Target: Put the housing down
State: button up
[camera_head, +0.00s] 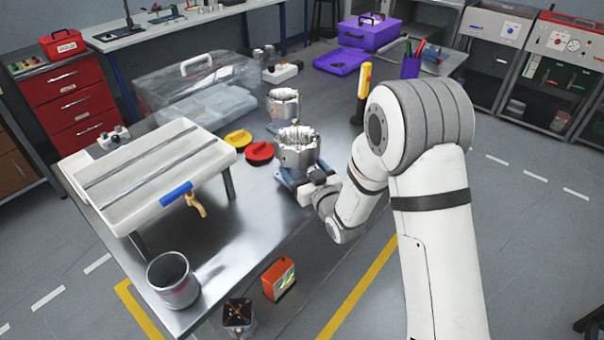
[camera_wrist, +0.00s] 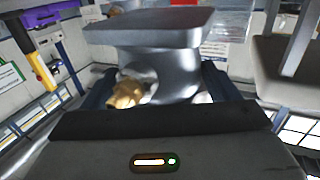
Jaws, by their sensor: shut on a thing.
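A silvery metal housing (camera_head: 297,150) with a toothed upper rim is at the end of my arm, over the right part of the metal table (camera_head: 235,255). My gripper (camera_head: 297,184) is shut on it, with dark blue fingers around its lower part. In the wrist view the housing (camera_wrist: 165,65) fills the middle, with a wide flat flange and a brass fitting (camera_wrist: 126,94) on its side. The fingers of my gripper (camera_wrist: 165,90) lie on both sides of it. I cannot tell whether its underside touches the table. A second, similar housing (camera_head: 283,106) stands just behind it.
A white raised tray (camera_head: 150,165) on legs stands at left, with a blue-handled brass valve at its edge. Red (camera_head: 259,152) and yellow (camera_head: 237,138) discs lie beside the held housing. A metal cup (camera_head: 173,280) stands at the front.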

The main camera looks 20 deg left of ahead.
jog(key=shift+f, duration=1.1)
jog(key=shift+f, duration=0.15)
jog(key=o, duration=2)
jog(key=shift+c, duration=0.2)
jog(key=b+v, duration=0.2)
jog(key=v, duration=1)
jog(key=w+d+r+m+g+h, duration=0.1)
jog(key=d+r+m+g+h, duration=0.1)
jog(key=d+h, duration=0.5)
jog(key=d+r+m+g+h, duration=0.1)
jog(key=d+r+m+h, duration=0.15)
jog(key=d, duration=0.75)
jog(key=s+d+r+m+g+h, duration=0.1)
jog(key=s+d+r+m+g, duration=0.1)
jog(key=s, duration=0.7)
jog(key=s+d+r+m+g+h, duration=0.2)
jog(key=s+d+r+g, duration=0.1)
jog(key=s+d+g, duration=0.2)
jog(key=s+d, duration=0.2)
jog(key=s, duration=0.2)
jog(key=shift+s+d+r+g, duration=0.2)
jog(key=shift+s+r+g, duration=0.1)
jog(key=shift+s+r, duration=0.05)
